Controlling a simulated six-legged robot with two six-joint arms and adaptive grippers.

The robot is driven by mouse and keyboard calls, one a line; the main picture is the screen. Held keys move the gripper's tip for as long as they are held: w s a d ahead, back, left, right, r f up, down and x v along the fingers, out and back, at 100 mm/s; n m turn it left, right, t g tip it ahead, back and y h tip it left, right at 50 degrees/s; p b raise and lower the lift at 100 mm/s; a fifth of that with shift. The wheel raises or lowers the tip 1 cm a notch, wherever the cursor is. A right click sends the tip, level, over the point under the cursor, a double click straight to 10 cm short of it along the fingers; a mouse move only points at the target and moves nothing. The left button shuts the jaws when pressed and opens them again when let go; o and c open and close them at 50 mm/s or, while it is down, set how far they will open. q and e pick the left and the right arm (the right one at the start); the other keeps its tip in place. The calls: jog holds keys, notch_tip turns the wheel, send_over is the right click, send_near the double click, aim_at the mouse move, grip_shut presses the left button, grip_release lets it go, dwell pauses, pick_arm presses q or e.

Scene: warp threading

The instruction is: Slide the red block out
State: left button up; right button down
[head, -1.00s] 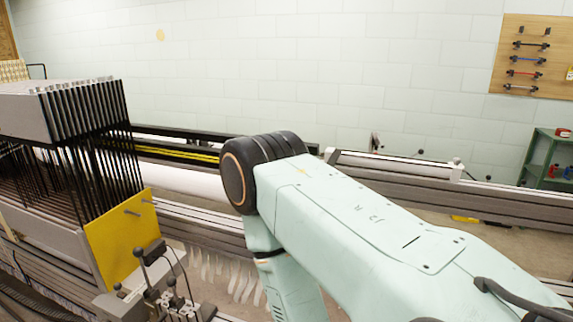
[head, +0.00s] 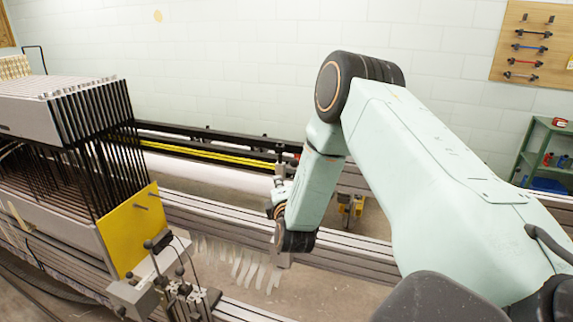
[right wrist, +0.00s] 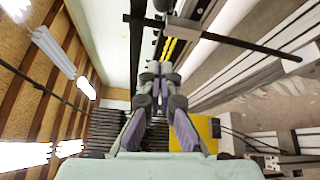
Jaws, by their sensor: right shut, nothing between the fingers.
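I cannot make out the red block for certain in either view. My right gripper (head: 280,158) is in the middle of the head view, raised above the grey rails and in front of the long beam, partly hidden by my own forearm and wrist. In the right wrist view its fingers (right wrist: 160,70) come together at the tips, shut with nothing between them. They point toward the loom, and no object touches them that I can see. My left gripper is in neither view.
The loom's stack of black frames (head: 95,135) with a yellow end panel (head: 132,228) stands at left. Small black clamps on stalks (head: 180,285) stand before it. Grey rails (head: 350,255) run across. A green shelf (head: 545,155) stands at far right.

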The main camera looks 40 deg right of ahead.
aim_at(296, 160)
jog(key=shift+f, duration=0.15)
jog(key=shift+w, duration=0.2)
jog(key=w+d, duration=0.4)
jog(key=d, duration=0.1)
jog(key=w+d, duration=0.1)
jog(key=d, duration=0.1)
jog(key=shift+w+d, duration=0.15)
jog(key=shift+w, duration=0.25)
jog(key=shift+s+d, duration=0.15)
jog(key=shift+s, duration=0.3)
jog(key=shift+w, duration=0.1)
